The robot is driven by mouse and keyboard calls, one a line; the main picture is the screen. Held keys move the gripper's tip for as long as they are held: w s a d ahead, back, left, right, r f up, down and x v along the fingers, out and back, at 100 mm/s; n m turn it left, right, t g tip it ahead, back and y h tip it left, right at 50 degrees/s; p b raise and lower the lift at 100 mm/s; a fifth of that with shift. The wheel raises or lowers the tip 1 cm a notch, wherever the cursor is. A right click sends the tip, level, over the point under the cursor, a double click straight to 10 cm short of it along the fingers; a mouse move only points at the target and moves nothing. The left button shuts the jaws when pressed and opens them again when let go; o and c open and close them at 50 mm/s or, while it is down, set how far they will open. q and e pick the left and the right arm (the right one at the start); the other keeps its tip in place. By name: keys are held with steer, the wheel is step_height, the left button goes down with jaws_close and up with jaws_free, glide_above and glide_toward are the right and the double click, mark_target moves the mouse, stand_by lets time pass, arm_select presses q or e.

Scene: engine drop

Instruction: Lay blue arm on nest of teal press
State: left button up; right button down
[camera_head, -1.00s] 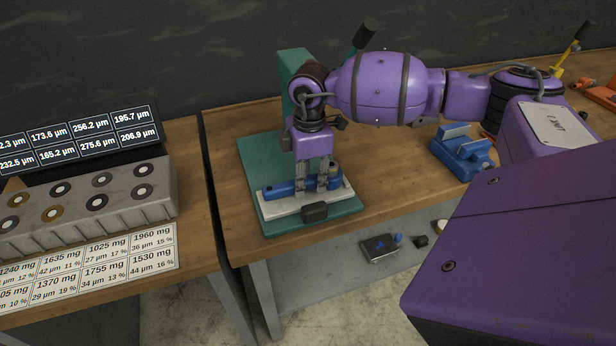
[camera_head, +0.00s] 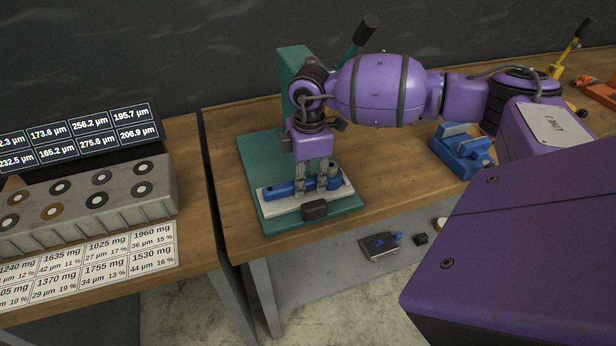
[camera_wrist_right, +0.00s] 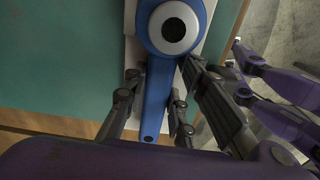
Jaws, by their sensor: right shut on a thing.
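The teal press (camera_head: 262,160) stands on the wooden bench, with its upright plate and dark-handled lever at the back. A pale nest (camera_head: 288,208) lies on its base. The blue arm (camera_head: 279,190) lies along the nest, looking level; whether it fully rests there I cannot tell. My right gripper (camera_head: 315,190) points down and is shut on the blue arm's middle. In the right wrist view the blue arm (camera_wrist_right: 158,95) runs between the fingers, its wide end with a white ring and dark centre at the top. My left gripper is not in view.
A blue fixture (camera_head: 462,150) stands on the bench right of the press. A left table holds a grey rack (camera_head: 95,195) of ringed pieces, a display (camera_head: 80,140) and a label sheet (camera_head: 90,265). A dark block (camera_head: 314,210) sits at the nest's front.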

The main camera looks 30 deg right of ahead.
steer(key=shift+f, duration=0.1)
steer(key=c, duration=1.4)
jaws_free()
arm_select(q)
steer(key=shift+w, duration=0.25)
arm_select(e)
step_height(320, 180, up, 12)
